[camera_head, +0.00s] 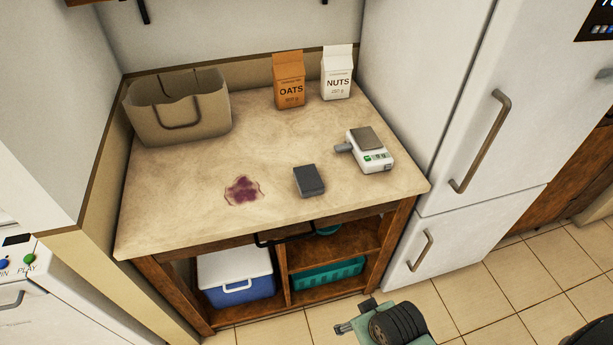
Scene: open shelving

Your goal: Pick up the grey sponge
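The grey sponge (309,181) is a dark grey block lying flat on the pale worktop (190,210), near its front right part. Nothing touches it from above. A green and black part of my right arm shows at the bottom, with what looks like my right gripper (356,314) at its left end. It is low in front of the shelving, well apart from the sponge. Its fingers are too small and unclear to tell whether they are open. My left gripper is out of view.
A beige bag (180,110), oats carton (289,80) and nuts carton (336,73) stand behind. The white fridge (430,90) borders the right. A cooler (235,277) and teal basket (328,273) sit below.

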